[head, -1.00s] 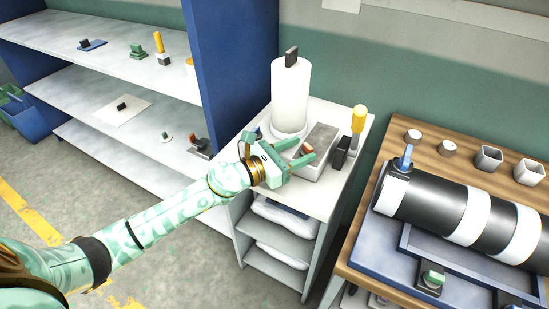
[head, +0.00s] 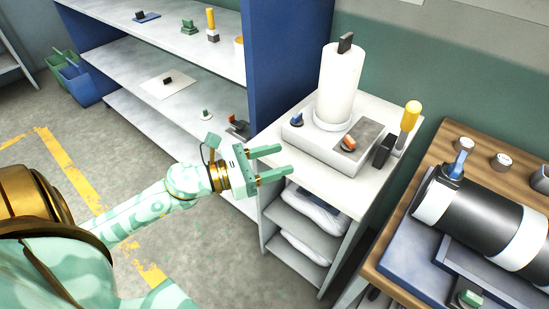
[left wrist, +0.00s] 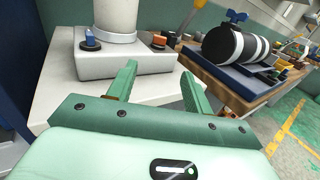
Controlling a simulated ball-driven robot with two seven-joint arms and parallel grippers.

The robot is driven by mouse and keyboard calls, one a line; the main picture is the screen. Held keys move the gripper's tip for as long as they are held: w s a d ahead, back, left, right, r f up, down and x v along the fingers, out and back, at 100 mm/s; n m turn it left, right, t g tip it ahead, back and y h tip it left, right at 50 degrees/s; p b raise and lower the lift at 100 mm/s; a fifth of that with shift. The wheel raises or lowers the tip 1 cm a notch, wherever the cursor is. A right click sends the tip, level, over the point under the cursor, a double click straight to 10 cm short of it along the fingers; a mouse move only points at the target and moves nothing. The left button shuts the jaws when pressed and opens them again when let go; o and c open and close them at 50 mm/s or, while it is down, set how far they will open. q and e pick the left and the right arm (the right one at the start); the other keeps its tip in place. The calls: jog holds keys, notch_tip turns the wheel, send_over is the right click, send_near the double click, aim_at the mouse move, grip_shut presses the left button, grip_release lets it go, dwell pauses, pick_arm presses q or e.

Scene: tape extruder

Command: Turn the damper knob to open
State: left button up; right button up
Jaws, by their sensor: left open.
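The extractor unit has a pale box base (head: 312,139), a tall white cylinder (head: 342,85) and a black lever (head: 345,42) on top. A blue-topped knob (head: 297,119) sits on the left of the base, and an orange-topped knob (head: 348,143) sits on a grey plate at the right. Both knobs also show in the left wrist view, blue (left wrist: 91,40) and orange (left wrist: 159,41). I cannot tell which is the damper knob. My left gripper (head: 284,160) is open and empty, in front of the base and apart from both knobs. My right gripper is not in view.
The unit stands on a white shelf table (head: 326,187). A black block (head: 384,151) and a yellow-handled tool (head: 410,115) stand at its right. A wooden bench (head: 432,160) with a black-and-white cylinder (head: 483,216) is further right. Shelves (head: 187,43) stand at the left.

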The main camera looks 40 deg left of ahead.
pick_arm(q)
notch_tip(320, 180, up, 16)
jog(key=w+d+n+h+p, duration=0.1)
jog(key=w+d+n+p, duration=0.1)
jog(key=n+p, duration=0.85)
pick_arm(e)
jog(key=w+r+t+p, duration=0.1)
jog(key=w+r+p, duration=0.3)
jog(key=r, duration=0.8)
pick_arm(q)
jog(key=n+g+y+b, duration=0.2)
jog(key=n+g+y, duration=0.15)
jog(key=n, duration=2.25)
send_near(347, 141)
jog(key=shift+m, duration=0.25)
jog(key=b+x, duration=0.5)
jog(key=x, duration=0.1)
jog(key=shift+w+d+f, duration=0.2)
jog(key=shift+w+f, duration=0.05)
jog(key=shift+w, duration=0.05)
jog(key=shift+w+d, duration=0.3)
jog(key=shift+w, duration=0.15)
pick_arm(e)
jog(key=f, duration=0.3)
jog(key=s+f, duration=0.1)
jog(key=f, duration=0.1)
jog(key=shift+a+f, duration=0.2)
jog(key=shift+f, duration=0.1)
